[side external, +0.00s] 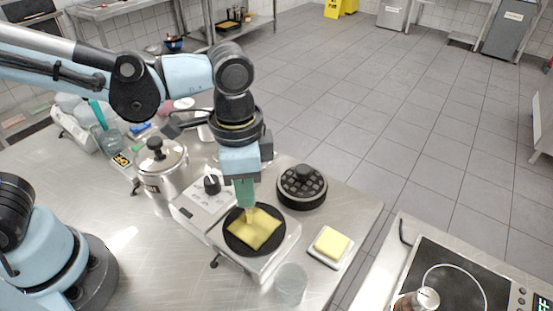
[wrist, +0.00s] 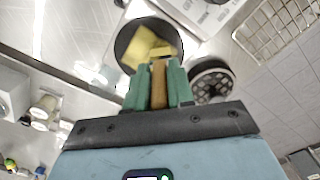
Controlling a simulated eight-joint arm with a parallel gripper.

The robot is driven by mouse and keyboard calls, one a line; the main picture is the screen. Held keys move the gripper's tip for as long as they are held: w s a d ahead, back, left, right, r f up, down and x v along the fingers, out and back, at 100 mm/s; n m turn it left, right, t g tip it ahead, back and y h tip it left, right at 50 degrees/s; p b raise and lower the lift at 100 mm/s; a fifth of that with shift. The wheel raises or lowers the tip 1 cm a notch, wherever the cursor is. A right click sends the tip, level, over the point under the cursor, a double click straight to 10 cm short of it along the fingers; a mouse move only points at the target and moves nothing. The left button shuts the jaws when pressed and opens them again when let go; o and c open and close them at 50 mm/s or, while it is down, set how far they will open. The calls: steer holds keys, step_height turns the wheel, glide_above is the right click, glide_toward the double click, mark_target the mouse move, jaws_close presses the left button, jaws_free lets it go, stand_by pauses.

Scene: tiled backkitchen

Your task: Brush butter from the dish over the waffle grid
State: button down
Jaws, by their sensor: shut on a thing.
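My gripper (side external: 245,204) has green fingers shut on a tan-handled brush (wrist: 158,82). It points down over a round black plate (side external: 236,248) on a white appliance. A flat, yellow, roughly square piece (side external: 257,232) lies on that plate, directly under the gripper; I cannot tell what it is. In the wrist view, a yellow part at the brush's far end overlaps this piece, so contact is unclear. The round dark waffle grid (side external: 303,183) lies to the right of the gripper, apart from it. The white butter dish (side external: 317,252) with a yellow block (side external: 332,242) stands at the front right.
A lidded metal pot (side external: 163,176) stands left of the appliance (side external: 197,206). A clear glass (side external: 291,284) stands at the front, near the dish. A glass jar (side external: 112,138) and small items are at the back left. A cooktop (side external: 460,275) is at right. The bench front left is clear.

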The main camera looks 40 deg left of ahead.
steer(key=shift+s, duration=2.35)
steer(key=shift+s+d, duration=0.1)
steer(key=shift+s, duration=0.1)
steer(key=shift+d, duration=0.45)
steer(key=shift+w, duration=4.15)
steer(key=shift+w+d, duration=0.15)
steer(key=shift+d, duration=0.55)
steer(key=shift+s, duration=4.2)
steer(key=shift+s+d, duration=0.1)
steer(key=shift+d, duration=0.55)
steer(key=shift+w+a, duration=0.1)
steer(key=shift+w, duration=4.2)
step_height(320, 180, up, 8)
steer(key=shift+s+a, duration=0.1)
